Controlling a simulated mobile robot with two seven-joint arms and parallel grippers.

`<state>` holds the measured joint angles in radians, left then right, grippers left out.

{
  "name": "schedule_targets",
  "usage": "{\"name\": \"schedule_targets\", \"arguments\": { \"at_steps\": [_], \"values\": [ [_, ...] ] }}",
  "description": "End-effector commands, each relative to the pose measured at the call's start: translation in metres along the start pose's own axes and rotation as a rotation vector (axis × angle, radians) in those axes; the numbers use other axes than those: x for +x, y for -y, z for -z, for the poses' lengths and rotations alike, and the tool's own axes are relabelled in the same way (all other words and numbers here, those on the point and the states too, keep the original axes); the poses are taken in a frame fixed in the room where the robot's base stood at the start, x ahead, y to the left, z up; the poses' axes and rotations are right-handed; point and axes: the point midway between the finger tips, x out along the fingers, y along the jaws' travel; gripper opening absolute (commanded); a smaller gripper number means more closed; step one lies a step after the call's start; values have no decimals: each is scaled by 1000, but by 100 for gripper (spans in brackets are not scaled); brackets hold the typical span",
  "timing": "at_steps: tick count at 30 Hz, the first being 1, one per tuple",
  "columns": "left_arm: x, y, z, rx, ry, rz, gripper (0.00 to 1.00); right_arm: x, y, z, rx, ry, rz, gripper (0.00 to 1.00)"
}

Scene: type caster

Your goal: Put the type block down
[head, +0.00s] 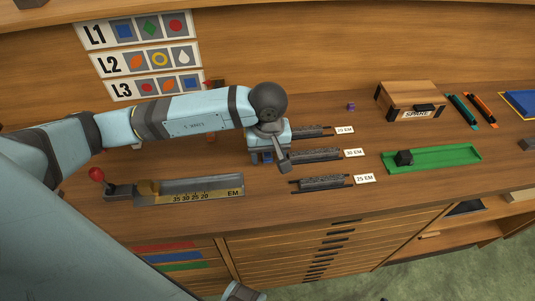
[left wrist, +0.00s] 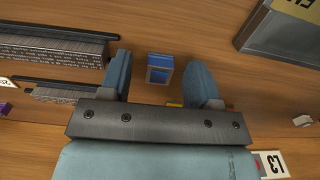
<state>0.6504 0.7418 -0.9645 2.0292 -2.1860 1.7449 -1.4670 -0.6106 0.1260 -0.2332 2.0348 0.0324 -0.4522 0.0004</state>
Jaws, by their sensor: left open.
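A blue type block (left wrist: 158,68) sits on the wooden bench between the two fingers of my left gripper (left wrist: 163,80) in the left wrist view. Bare wood shows between the block and both fingers. The gripper is open.
Several dark type lines (head: 321,182) with EM labels lie right of the gripper. The EM gauge (head: 205,189) with a red-knobbed lever lies front left. A green tray (head: 440,158) holding a dark block and a SPARE box (head: 410,98) stand right. Cards L1 to L3 hang behind.

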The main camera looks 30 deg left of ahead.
Motion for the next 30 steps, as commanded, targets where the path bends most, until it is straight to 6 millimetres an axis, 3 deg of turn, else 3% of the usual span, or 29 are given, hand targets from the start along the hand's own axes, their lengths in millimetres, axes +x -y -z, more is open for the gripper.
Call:
{"name": "schedule_targets", "arguments": {
  "at_steps": [9, 16, 25, 30],
  "values": [
    [6, 0, 0, 0, -1, -1, 55, 0, 1, -1, 1, 1, 0, 43],
    [6, 0, 0, 0, -1, -1, 2, 1, 0, 1, 1, -3, 0, 43],
    [5, 0, 0, 0, -1, -1, 0, 2, 0, 2, 1, -5, 0, 43],
    [-6, 0, 1, 1, -2, -3, 0, 2, 0, 2, 1, -5, 0, 43]
  ]
}}
